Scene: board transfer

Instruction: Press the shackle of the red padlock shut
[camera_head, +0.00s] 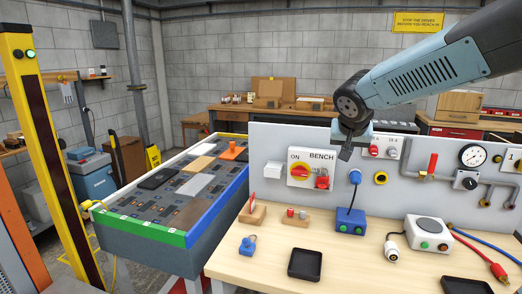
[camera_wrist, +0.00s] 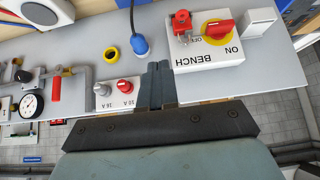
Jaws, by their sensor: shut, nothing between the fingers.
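The red padlock (camera_head: 322,182) hangs at the lower right of the white BENCH switch box (camera_head: 300,182), below the red and yellow rotary switch (camera_head: 299,171). In the wrist view, which is upside down, the padlock (camera_wrist: 181,19) is near the top edge, with its silver shackle (camera_wrist: 186,37) against the box. I cannot tell whether the shackle is open or seated. My gripper (camera_head: 345,153) is shut and empty, above and to the right of the padlock, in front of the grey panel. Its fingertips (camera_wrist: 158,66) are apart from the padlock.
Beside my gripper are the red and grey breaker knobs (camera_wrist: 124,86). Pipes with a gauge (camera_head: 472,156) are at the right. A blue padlock (camera_head: 248,245) and black tray (camera_head: 305,264) lie on the bench.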

